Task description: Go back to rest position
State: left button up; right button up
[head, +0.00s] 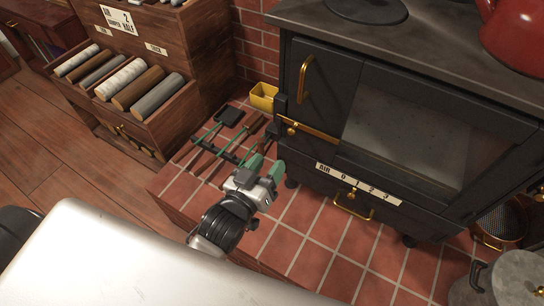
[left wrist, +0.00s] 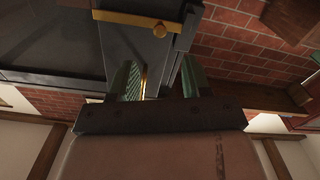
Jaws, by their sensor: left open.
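My left gripper (head: 265,166) has green fingertips and is open. In the head view it is low over the red tile hearth, just in front of the lower left corner of the black stove (head: 340,68). The gap between its fingers holds no loose object that I can make out. In the left wrist view the two green fingers of the gripper (left wrist: 160,78) stand apart, with the dark stove front and its brass bar (left wrist: 138,20) behind them. I cannot tell whether the fingers touch the stove. My right gripper is not in view.
Green-handled tools (head: 218,150) lie on the tile hearth (head: 300,222) left of the gripper. A yellow box (head: 264,96) stands behind. A wooden rack (head: 175,115) of several logs is at the left. A red kettle (head: 515,38) and a grey pot (head: 518,275) are at the right.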

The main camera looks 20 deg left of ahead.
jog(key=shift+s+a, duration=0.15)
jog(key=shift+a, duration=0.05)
pick_arm(q)
jog(key=s+a+f+m+g+y+p, duration=0.1)
jog(key=s+f+g+p, duration=0.35)
jog(key=f, duration=0.85)
jog(key=s+a+f+m+g+y+p, duration=0.1)
jog(key=s+f+g+p, duration=0.3)
jog(key=f, duration=1)
jog(key=s+a+f+g+p, duration=0.1)
jog(key=s+a+f+g, duration=0.1)
jog(key=s, duration=0.6)
jog(key=s+a+f+m+g+y+p, duration=0.1)
jog(key=s+a+f+g, duration=0.2)
jog(key=s+f, duration=0.2)
jog(key=s+a+f+g+p, duration=0.1)
jog(key=s+a+f+g, duration=0.1)
jog(key=s, duration=0.9)
notch_tip(320, 180, down, 2)
jog(key=shift+s+a+g, duration=0.35)
jog(key=shift+s+g, duration=0.05)
jog(key=shift+g, duration=0.15)
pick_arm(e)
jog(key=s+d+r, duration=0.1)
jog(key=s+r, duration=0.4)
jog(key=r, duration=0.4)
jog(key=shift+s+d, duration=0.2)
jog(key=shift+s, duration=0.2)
